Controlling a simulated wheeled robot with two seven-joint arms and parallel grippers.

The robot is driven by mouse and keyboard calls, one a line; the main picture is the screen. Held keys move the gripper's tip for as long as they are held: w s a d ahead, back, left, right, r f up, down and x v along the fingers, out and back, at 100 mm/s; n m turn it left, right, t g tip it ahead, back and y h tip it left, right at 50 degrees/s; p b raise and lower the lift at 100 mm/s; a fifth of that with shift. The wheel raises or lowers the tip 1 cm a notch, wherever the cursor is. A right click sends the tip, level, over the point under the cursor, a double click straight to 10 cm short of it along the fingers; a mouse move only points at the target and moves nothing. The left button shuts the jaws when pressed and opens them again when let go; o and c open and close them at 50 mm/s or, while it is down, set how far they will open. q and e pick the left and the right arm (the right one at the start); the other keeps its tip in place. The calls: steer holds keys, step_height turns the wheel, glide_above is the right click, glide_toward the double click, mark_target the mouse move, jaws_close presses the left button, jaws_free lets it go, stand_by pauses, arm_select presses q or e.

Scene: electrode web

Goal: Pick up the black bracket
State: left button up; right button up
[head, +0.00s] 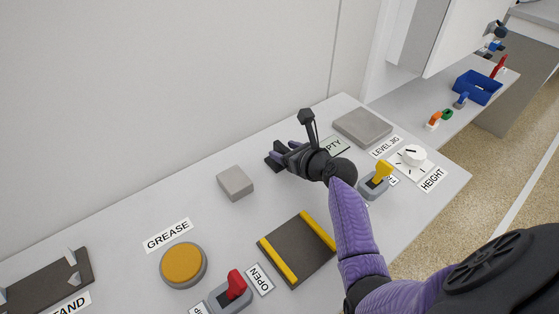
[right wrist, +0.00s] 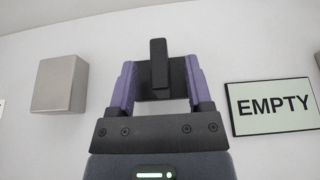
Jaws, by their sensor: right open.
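The black bracket (head: 275,158) lies on the grey worktop behind the middle, partly hidden by my right gripper in the head view. In the right wrist view the black bracket (right wrist: 158,65) shows a flat dark plate with an upright bar. My right gripper (head: 284,152) reaches it from the right. Its two purple fingers stand open, one on each side of the bracket in the right wrist view (right wrist: 161,80). I cannot tell whether the fingers touch it. My left gripper is not in view.
A grey block (head: 235,183) stands left of the bracket. The EMPTY label (head: 335,147) and a grey plate (head: 362,127) are to its right. A yellow lever (head: 380,172), a white HEIGHT dial (head: 412,156), a yellow-striped pad (head: 297,250) and a GREASE button (head: 183,265) surround the front.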

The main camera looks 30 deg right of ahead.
steer(key=shift+w+f+b, duration=0.35)
steer(key=shift+w+f, duration=0.35)
steer(key=shift+w, duration=0.1)
steer(key=shift+w+a, duration=0.1)
steer(key=shift+w, duration=0.2)
steer(key=shift+r, duration=0.1)
jaws_close()
steer(key=shift+r, duration=0.1)
